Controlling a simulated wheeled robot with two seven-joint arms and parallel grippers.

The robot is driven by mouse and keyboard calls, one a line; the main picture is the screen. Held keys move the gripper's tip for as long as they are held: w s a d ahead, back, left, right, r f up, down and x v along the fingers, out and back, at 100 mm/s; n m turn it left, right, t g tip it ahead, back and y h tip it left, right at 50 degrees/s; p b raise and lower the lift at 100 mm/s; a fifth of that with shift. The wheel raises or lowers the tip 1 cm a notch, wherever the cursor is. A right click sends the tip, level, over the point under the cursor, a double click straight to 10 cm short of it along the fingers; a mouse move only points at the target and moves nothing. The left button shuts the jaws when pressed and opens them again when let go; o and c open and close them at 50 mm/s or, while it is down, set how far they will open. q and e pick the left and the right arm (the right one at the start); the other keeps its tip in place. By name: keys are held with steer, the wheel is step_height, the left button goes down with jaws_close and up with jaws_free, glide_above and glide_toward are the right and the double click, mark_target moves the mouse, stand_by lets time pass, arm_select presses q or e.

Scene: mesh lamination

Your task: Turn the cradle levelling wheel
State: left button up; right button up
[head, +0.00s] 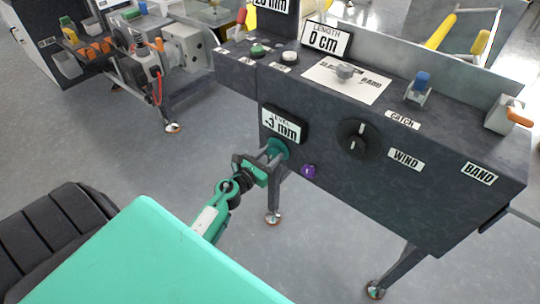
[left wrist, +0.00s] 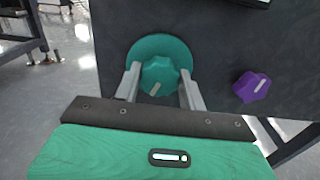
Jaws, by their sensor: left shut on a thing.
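The cradle levelling wheel is a teal lobed knob (left wrist: 160,78) on a round teal disc, set on the dark front panel. It carries a short pale mark that slants. In the head view the teal wheel (head: 277,147) is partly hidden by my gripper. My left gripper (left wrist: 158,88) has one finger on each side of the knob and is shut on it. In the head view my left gripper (head: 266,160) reaches the panel from below left. The level display (head: 282,127) above the wheel reads -3 mm. My right gripper is not in view.
A purple knob (left wrist: 252,87) sits close to the right of the wheel, also in the head view (head: 309,171). A black dial (head: 352,138) is farther right, near the WIND label (head: 405,159). The floor left of the machine's leg is clear.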

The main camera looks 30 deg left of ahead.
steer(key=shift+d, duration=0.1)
